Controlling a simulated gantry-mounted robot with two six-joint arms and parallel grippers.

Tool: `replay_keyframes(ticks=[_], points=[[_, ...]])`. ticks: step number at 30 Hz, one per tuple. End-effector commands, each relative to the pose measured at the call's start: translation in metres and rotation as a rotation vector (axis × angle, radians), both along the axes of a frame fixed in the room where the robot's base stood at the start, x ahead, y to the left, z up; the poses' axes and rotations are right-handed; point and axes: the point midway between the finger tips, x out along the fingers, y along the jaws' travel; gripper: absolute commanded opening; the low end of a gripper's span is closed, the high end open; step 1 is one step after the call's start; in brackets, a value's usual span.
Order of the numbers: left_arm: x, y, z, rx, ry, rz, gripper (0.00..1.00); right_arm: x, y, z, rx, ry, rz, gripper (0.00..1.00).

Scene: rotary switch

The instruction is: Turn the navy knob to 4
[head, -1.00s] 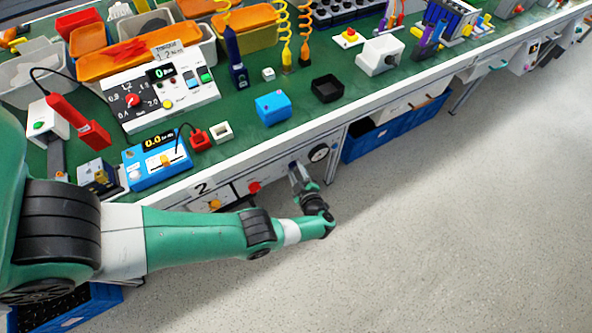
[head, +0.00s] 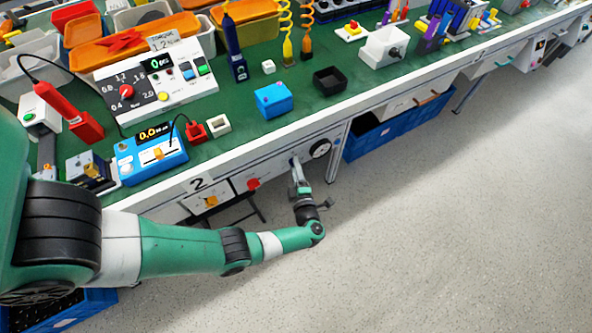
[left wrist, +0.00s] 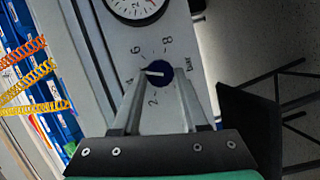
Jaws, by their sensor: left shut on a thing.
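The navy knob (left wrist: 158,73) shows in the left wrist view on a pale panel, round with a white pointer line. The line points to the picture's left, towards the left finger. My left gripper (left wrist: 162,74) is shut on the knob, one finger on each side. In the head view my left gripper (head: 294,163) is at the bench's front panel and hides the knob. My right gripper is not in view.
A round gauge (head: 320,148) sits on the panel right of the gripper. A red button (head: 253,184) and an orange knob (head: 211,201) are to its left. The green bench top (head: 320,104) above holds devices and bins. The floor in front is clear.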

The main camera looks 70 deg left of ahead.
Motion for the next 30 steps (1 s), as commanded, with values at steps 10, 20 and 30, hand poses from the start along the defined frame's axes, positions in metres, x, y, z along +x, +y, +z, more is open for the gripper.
replay_keyframes(ticks=[10,20,30], points=[[-0.001,0.000,-0.008,0.038,-0.264,0.000,0.00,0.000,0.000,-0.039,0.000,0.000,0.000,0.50],[-0.001,0.000,-0.006,0.054,-0.383,0.000,0.00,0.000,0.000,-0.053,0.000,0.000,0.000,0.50],[-0.001,0.000,-0.004,0.057,-0.399,0.001,0.00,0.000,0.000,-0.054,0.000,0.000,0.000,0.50]])
